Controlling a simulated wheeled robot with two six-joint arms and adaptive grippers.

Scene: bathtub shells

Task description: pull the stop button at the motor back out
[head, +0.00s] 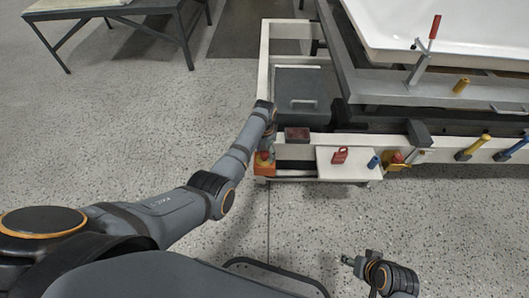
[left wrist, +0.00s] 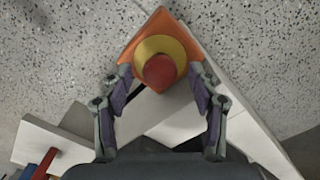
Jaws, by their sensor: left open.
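The stop button, a round red cap (left wrist: 160,72) on a yellow ring (left wrist: 158,45), sits on an orange box (left wrist: 168,22) in the left wrist view. In the head view the orange box (head: 265,170) is at the left front corner of the white frame, partly hidden by my left arm. My left gripper (left wrist: 160,84) is open, with one finger on each side of the button and a gap to the red cap on both sides. In the head view this gripper (head: 267,143) is above the box. My right gripper (head: 348,261) is low at the bottom, away from the frame; its jaws are too small to judge.
A white shelf (head: 342,171) beside the box carries a red padlock-like piece (head: 340,155) and a blue piece (head: 373,162). A white tub (head: 450,35) lies behind.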

